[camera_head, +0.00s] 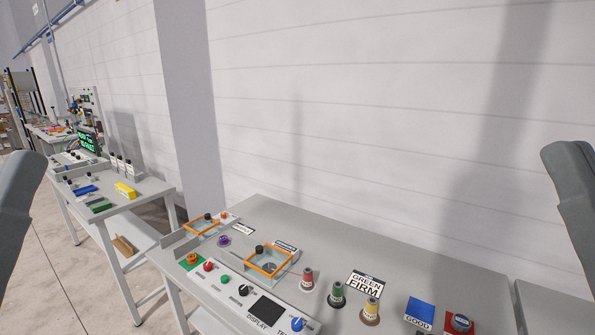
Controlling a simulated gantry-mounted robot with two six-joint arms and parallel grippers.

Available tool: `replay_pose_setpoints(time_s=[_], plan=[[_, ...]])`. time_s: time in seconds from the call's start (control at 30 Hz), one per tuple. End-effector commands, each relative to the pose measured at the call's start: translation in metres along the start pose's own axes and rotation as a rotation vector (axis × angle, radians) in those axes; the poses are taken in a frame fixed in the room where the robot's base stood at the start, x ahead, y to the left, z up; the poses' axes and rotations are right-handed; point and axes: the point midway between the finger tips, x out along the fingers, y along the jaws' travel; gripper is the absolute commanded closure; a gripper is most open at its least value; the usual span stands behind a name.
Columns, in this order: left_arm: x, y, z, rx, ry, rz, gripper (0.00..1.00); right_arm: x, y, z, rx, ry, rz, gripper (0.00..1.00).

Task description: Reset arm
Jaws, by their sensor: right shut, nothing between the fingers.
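My right arm's grey end with the right gripper (575,205) stands at the right edge of the head view, raised in front of the white wall. It is shut and holds nothing; its fingertips are not clearly shown. A grey part of my left arm (20,215) stands at the left edge, and the left gripper does not show. Both arms are apart from the grey table (430,255) and the things on it.
The table carries a control panel (220,293), an orange-framed box (268,262), red (307,279), green (337,295) and yellow (371,310) spools, a "GREEN FIRM" card (364,284) and a blue "GOOD" pad (420,311). Another workbench (145,190) stands at left. The table's back is clear.

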Motion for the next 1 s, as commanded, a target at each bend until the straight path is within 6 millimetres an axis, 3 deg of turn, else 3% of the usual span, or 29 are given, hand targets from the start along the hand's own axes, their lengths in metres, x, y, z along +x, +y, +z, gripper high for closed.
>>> replay_pose_setpoints(time_s=[0.03, 0.27, 0.6, 0.8, 1.0], plan=[[0.033, 0.0, -0.033, 0.0, 0.008, 0.0, 0.5, 0.032, 0.0, -0.031, -0.002, 0.003, 0.001, 1.0], [0.103, 0.0, -0.1, 0.0, 0.008, 0.0, 0.5, 0.104, 0.001, -0.096, -0.006, 0.001, 0.002, 1.0], [0.223, -0.001, -0.211, 0.0, 0.008, 0.0, 0.5, 0.224, 0.001, -0.206, -0.008, 0.0, 0.003, 1.0], [0.263, -0.001, -0.249, 0.0, 0.008, 0.0, 0.5, 0.265, 0.001, -0.243, -0.008, 0.0, 0.004, 1.0], [0.266, -0.001, -0.252, 0.0, 0.007, 0.0, 0.5, 0.268, 0.001, -0.246, -0.008, 0.0, 0.004, 1.0]])
